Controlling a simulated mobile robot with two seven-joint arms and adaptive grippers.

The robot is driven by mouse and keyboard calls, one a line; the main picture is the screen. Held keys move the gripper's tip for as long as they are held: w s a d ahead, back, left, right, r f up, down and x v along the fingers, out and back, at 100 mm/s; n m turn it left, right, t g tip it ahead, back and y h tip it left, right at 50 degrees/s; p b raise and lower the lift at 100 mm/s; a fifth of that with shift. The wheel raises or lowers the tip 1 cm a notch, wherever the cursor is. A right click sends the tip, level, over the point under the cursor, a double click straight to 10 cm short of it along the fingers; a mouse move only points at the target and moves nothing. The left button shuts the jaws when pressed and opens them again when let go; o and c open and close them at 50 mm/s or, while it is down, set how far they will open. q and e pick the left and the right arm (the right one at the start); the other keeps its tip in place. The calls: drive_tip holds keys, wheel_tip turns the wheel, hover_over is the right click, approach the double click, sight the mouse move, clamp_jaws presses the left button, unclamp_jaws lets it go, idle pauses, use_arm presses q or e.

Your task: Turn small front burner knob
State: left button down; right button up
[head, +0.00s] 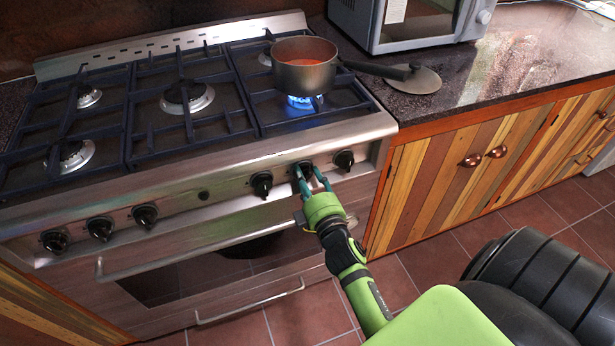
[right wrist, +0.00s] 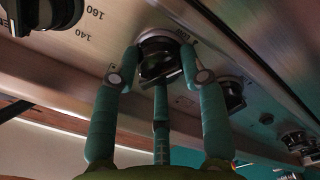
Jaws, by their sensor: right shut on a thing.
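The stove (head: 190,160) has a row of black knobs along its steel front panel. My right gripper (head: 309,178) is at the second knob from the right (head: 303,168), with green fingers on either side of it. In the right wrist view, the fingers of my right gripper (right wrist: 159,72) close around this black knob (right wrist: 158,58), and one finger lies below it. The fingers partly hide the knob, and its exact angle is hard to read. My left gripper is not in view.
A pot with red contents (head: 304,66) stands over a lit blue flame (head: 303,102). Neighbouring knobs sit close at the left (head: 262,183) and right (head: 344,160). The oven handle (head: 200,252) runs below. A microwave (head: 415,28) stands on the dark counter (head: 490,70).

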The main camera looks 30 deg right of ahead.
drive_tip(key=shift+w+a+r+n, duration=0.2)
drive_tip(key=shift+r+n, duration=0.1)
drive_tip(key=shift+n, duration=0.7)
drive_tip(key=o, duration=0.9)
drive_tip(key=shift+c, duration=0.2)
drive_tip(key=shift+a+f, duration=0.1)
drive_tip(key=shift+f, duration=0.05)
drive_tip(key=shift+s+f, duration=0.1)
